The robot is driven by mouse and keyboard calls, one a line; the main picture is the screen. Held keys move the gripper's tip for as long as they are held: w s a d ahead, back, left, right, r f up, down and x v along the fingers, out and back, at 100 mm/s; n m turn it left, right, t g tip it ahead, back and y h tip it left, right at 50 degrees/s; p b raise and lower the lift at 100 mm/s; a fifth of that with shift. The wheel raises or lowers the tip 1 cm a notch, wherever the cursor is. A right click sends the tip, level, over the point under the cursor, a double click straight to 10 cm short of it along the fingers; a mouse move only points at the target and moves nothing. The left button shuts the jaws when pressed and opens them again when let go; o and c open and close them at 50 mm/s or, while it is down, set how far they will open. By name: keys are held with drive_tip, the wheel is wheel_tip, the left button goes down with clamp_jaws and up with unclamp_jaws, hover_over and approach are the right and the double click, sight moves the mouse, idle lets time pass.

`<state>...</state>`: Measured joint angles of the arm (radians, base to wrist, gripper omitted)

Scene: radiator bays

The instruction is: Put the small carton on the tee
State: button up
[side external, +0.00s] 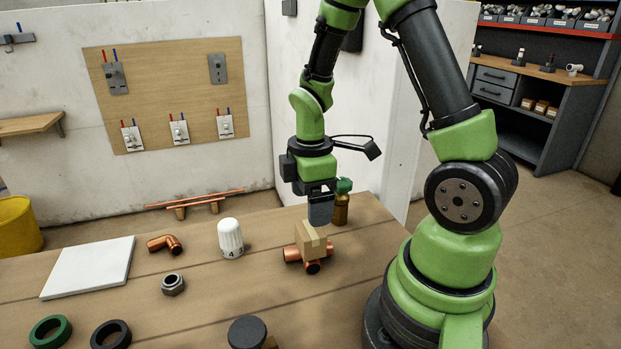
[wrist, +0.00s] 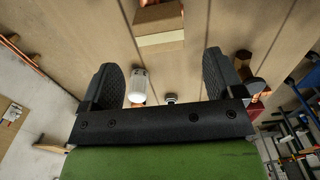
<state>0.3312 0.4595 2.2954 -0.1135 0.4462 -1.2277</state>
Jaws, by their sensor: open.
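The small carton (side external: 311,241) is a light brown box sitting on the copper tee (side external: 292,254), whose pipe ends show on both sides below it and at the front. My gripper (side external: 320,213) hangs just above and behind the carton in the side view, and its lower end overlaps the carton's top edge there. In the wrist view my gripper (wrist: 163,75) has its two dark fingers wide apart with nothing between them. The carton (wrist: 159,27) is beyond the fingertips at the top of that view, with a bit of copper past it.
A white valve head (side external: 230,238), a copper elbow (side external: 165,244) and a metal nut (side external: 173,284) stand left of the tee. An amber bottle (side external: 341,209) with a green top is close behind my gripper. A dark round knob (side external: 247,332) is at the front edge.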

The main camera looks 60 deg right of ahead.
wheel_tip(320, 180, up, 4)
wheel_tip(320, 180, up, 8)
drive_tip(key=r+m+t, duration=0.1)
drive_tip(key=m+t, duration=0.2)
drive_tip(key=m, duration=0.3)
hover_over(310, 230)
drive_tip(key=s+a, duration=0.2)
drive_tip(key=a, duration=0.3)
drive_tip(key=s+a+r+m+t+y, duration=0.2)
drive_tip(key=s+a+r+m+t, duration=0.2)
drive_tip(key=s+a+r+m, duration=0.1)
drive_tip(key=shift+s+a+r+m, duration=0.2)
drive_tip(key=shift+s+m, duration=0.3)
drive_tip(key=shift+m, duration=0.5)
